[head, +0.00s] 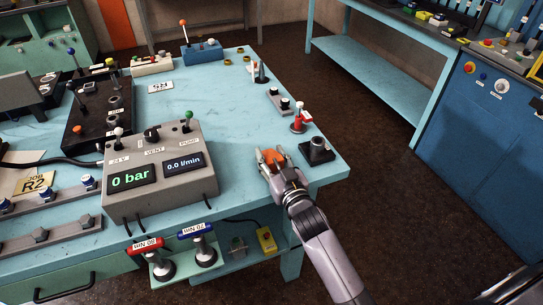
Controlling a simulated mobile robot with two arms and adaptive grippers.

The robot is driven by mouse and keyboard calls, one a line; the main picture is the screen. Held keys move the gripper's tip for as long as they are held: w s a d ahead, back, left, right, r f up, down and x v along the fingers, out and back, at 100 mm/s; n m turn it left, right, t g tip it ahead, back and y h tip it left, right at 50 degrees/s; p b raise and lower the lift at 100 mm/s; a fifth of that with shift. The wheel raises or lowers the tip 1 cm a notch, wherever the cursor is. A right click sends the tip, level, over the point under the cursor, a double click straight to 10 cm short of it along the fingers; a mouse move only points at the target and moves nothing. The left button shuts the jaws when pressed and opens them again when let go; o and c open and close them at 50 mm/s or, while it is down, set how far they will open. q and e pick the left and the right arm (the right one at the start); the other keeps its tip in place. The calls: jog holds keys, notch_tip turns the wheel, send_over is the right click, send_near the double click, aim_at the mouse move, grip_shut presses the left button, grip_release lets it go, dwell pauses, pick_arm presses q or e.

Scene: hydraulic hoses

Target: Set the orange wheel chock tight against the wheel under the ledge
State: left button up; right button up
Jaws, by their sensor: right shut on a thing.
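My right gripper (268,158) is over the front right part of the turquoise bench top (240,110). It is shut on the orange wheel chock (273,156), of which only a small part shows between the fingers. I cannot tell whether the chock touches the bench top. No wheel can be made out, and I cannot tell which edge is the ledge. My left gripper is not in view.
A grey control box (160,172) with a "0 bar" display stands left of the gripper. A black block (317,151) and a red-and-white fitting (300,120) are to its right. A yellow box (266,240) is below the bench top. The bench middle is clear.

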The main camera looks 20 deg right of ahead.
jog(key=o, duration=1.4)
jog(key=shift+c, duration=0.2)
